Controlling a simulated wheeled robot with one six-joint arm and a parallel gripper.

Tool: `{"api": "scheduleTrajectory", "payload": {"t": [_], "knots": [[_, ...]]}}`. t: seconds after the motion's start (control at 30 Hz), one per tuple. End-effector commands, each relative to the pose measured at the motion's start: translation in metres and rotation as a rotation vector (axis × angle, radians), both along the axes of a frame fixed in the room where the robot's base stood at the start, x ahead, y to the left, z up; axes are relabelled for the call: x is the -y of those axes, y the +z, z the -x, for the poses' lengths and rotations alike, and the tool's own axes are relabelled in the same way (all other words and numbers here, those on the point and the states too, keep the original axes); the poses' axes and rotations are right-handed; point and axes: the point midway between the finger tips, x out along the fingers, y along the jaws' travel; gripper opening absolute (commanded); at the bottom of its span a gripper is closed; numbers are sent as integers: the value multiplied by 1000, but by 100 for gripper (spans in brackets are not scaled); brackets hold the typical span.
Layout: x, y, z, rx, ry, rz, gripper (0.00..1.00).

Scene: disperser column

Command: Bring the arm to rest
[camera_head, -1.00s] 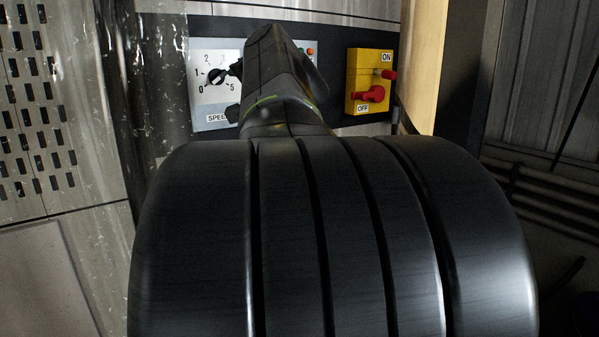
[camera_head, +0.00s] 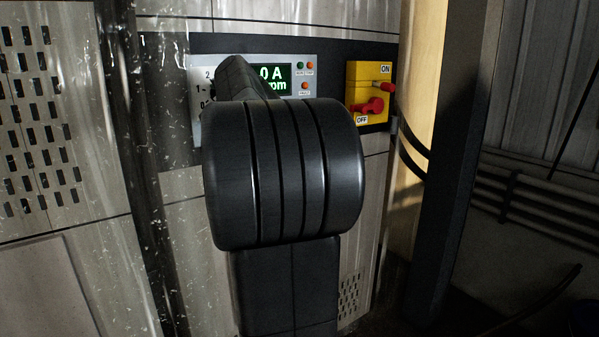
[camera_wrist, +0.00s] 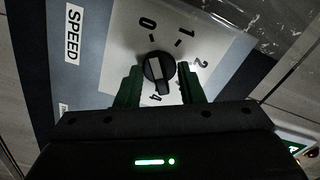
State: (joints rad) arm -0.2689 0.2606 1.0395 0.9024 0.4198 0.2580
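My gripper (camera_wrist: 158,68) is open in the wrist view, its two dark fingers apart on either side of the black speed knob (camera_wrist: 159,72). Gaps show between the fingers and the knob; I cannot tell how far the tips are from the panel. The knob sits on a pale dial plate (camera_wrist: 118,45) with 0, 1, 2 and 4 readable. In the head view my arm (camera_head: 285,175) hides the gripper, the knob and most of the dial.
A green-lit display (camera_head: 275,80) reading "0 A" and "rpm" is partly hidden by my arm. A yellow ON/OFF box (camera_head: 360,75) with a red lever (camera_head: 370,106) is to its right. A dark post (camera_head: 452,170) stands right of the panel. Perforated metal sheet (camera_head: 38,120) is at left.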

Motion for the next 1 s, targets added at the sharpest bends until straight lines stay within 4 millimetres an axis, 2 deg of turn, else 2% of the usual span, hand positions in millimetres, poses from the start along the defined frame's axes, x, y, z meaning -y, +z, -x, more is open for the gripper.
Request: {"api": "scheduleTrajectory", "payload": {"t": [0.03, 0.5, 1.0], "knots": [[0, 5, 0, -24, -1, -33, 35], [0, 5, 0, -241, -1, -355, 35], [0, 2, 0, -291, 0, -429, 35]]}}
